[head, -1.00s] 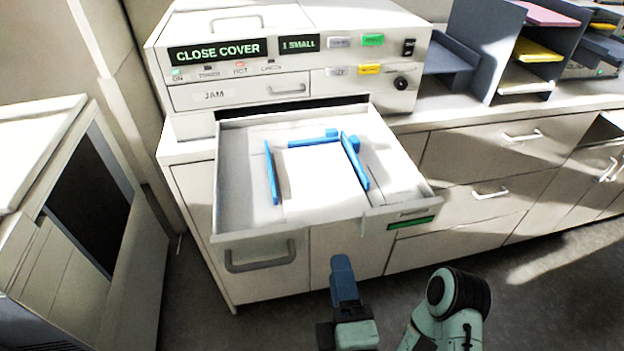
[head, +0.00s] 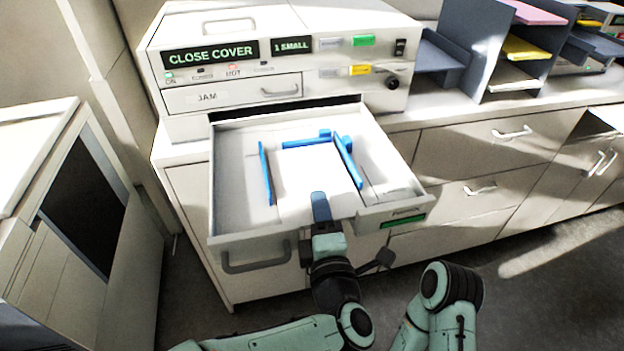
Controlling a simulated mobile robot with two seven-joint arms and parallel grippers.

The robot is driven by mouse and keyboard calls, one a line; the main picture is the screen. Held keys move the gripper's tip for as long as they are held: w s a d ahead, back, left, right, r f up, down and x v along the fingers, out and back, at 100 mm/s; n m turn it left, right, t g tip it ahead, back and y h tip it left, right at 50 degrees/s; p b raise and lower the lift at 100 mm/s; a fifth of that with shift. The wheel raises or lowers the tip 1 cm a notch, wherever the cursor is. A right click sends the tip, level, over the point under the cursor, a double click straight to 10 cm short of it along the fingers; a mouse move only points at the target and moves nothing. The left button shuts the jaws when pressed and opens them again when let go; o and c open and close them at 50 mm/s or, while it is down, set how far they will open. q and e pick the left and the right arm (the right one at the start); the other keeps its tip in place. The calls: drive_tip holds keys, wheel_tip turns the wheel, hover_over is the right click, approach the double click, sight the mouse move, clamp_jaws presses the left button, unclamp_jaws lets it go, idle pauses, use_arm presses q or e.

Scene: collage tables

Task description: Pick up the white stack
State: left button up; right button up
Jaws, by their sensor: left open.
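The white stack (head: 305,173) lies flat in the open drawer tray (head: 231,190) of the copier-like machine (head: 281,68), between blue guides (head: 266,172). My left gripper (head: 320,203) is over the front edge of the tray, at the near end of the stack. Its blue-grey finger points toward the stack and covers a small part of the near edge. Whether it touches the paper cannot be told. The gripper is open and holds nothing I can see. My right gripper is out of view.
The blue right guide (head: 349,163) and back guide (head: 307,141) stand up around the stack. Paper sorters (head: 515,55) stand at the right. A grey cabinet (head: 75,215) is at the left.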

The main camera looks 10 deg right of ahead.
use_arm(q)
clamp_jaws()
drive_tip(key=shift+r, duration=0.1)
wheel_tip(320, 180, up, 20)
drive_tip(key=p, duration=0.4)
